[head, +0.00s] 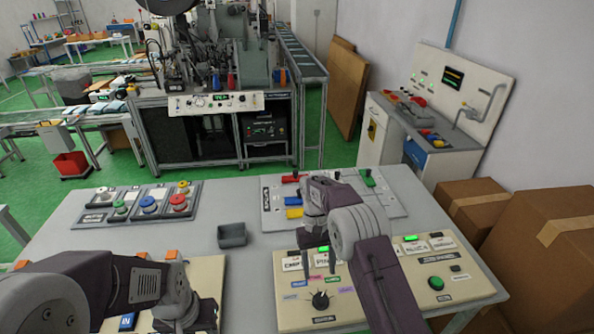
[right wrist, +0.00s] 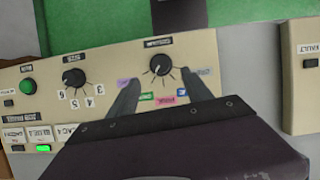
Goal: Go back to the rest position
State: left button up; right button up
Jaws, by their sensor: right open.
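My right gripper (head: 319,265) is open and empty, pointing down over the cream control panel (head: 290,318). In the right wrist view its two fingers (right wrist: 162,95) stand apart, with a black colour knob (right wrist: 160,65) showing between and beyond their tips. The knob (head: 320,299) also shows in the head view, in front of the gripper; I cannot tell whether they touch. My left arm reaches in at the lower left, ending in its wrist (head: 175,295) over another cream panel (head: 208,285). The left gripper's fingers cannot be made out there.
A size knob (right wrist: 75,72) and green button (right wrist: 27,86) sit on the same panel. A small grey bin (head: 232,235), a button panel (head: 105,215) and a board with coloured parts (head: 270,210) lie on the grey table (head: 190,243). Cardboard boxes (head: 540,235) stand at right.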

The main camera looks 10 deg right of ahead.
notch_tip(320, 180, up, 8)
jog(key=d+t, duration=0.1)
jog(key=d, duration=0.1)
jog(key=s+d+r+m+t, duration=0.1)
jog(key=s+d+r+t, duration=0.2)
jog(key=s, duration=0.5)
jog(key=s+d+f+t, duration=0.1)
jog(key=s+f, duration=0.5)
jog(key=s, duration=0.3)
jog(key=shift+s+t+y, duration=0.25)
jog(key=shift+t+y, duration=0.05)
jog(key=shift+s+d, duration=0.1)
jog(key=shift+d, duration=0.05)
jog(key=shift+m, duration=0.3)
